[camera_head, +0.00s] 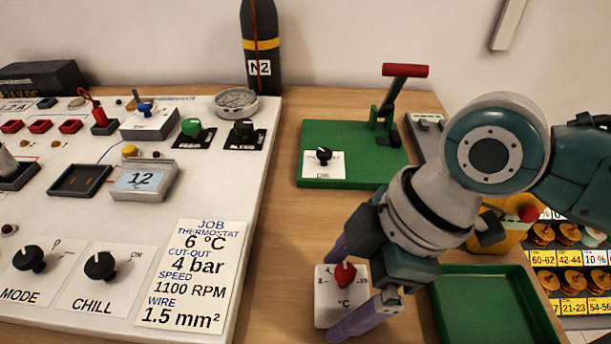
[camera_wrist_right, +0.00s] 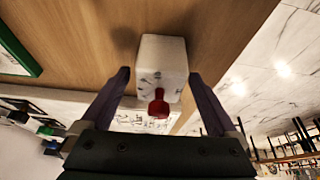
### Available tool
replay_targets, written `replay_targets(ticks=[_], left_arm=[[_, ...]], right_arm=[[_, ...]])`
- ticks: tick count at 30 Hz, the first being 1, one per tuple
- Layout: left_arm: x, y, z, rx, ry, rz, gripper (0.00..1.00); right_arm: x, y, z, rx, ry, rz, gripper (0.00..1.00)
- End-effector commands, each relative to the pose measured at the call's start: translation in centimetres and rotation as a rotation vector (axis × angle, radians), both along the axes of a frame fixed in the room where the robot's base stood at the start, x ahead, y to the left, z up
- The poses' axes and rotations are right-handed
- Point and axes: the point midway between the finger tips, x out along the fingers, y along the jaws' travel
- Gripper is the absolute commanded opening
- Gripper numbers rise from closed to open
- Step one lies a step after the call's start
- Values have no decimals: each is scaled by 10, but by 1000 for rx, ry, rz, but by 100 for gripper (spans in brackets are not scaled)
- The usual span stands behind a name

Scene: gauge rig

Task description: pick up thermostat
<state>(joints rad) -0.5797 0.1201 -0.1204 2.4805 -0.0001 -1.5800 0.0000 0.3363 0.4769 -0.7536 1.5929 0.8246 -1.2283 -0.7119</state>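The thermostat, a small white box with a red knob on top and a "°C" mark (camera_head: 327,306), sits on the wooden bench right of the job card. My right gripper (camera_head: 334,291) is open around it, one purple finger on its far side and one on its near side. In the right wrist view the thermostat (camera_wrist_right: 165,58) lies between the two spread fingertips (camera_wrist_right: 159,75), with a gap seen on each side. Part of its right side is hidden by the near finger in the head view. My left gripper is not in view.
A white panel (camera_head: 210,210) with knobs and gauges fills the left. A green plate (camera_head: 350,172) with a red-handled lever stands behind the thermostat. A green tray (camera_head: 490,305) lies close right, beside a yellow box (camera_head: 490,232). Bare wood (camera_head: 275,260) shows left of the thermostat.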

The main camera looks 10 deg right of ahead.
Motion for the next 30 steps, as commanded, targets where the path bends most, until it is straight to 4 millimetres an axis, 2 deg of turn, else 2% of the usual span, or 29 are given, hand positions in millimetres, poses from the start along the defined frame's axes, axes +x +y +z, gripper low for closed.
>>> replay_targets(ticks=[2, 24, 30], left_arm=[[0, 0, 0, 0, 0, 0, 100], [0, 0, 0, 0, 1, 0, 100], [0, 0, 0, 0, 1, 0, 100]], right_arm=[[0, 0, 0, 0, 0, 0, 84], [0, 0, 0, 0, 0, 0, 1], [0, 0, 1, 1, -1, 0, 0]])
